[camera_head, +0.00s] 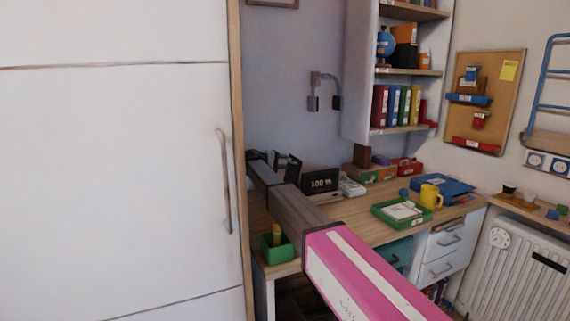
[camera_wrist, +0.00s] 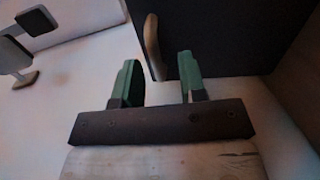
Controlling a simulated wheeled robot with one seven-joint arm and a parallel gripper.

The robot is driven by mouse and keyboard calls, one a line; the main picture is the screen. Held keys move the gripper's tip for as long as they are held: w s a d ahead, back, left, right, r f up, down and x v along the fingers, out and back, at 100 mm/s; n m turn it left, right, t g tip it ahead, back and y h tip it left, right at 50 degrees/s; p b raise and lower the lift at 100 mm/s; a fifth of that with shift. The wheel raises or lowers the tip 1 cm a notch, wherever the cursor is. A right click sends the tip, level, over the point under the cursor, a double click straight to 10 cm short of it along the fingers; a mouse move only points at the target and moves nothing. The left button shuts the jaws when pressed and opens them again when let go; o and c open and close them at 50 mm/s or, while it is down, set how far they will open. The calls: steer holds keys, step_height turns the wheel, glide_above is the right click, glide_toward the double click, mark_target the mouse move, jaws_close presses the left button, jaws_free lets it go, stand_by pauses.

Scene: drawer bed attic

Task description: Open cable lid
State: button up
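My gripper (camera_wrist: 160,72) is open in the wrist view, with two green fingers set apart and nothing held between them. Just beyond the fingertips is a dark, flat panel (camera_wrist: 215,38). A short tan piece like a handle (camera_wrist: 152,46) shows along its left edge, in line with the gap between the fingers. It looks apart from both fingers. I cannot tell for certain whether this panel is the cable lid. In the head view my arm reaches over the left end of the wooden desk (camera_head: 345,212), and my fingers cannot be made out there.
A tall white cabinet (camera_head: 120,150) fills the left. The desk holds a black display (camera_head: 320,182), a green tray (camera_head: 385,217), a yellow mug (camera_head: 430,195) and a green box (camera_head: 277,252). A wall lamp (camera_head: 325,90) hangs above. Shelves (camera_head: 408,72) stand behind.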

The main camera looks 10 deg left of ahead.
steer(key=v, duration=1)
steer(key=shift+f, duration=0.1)
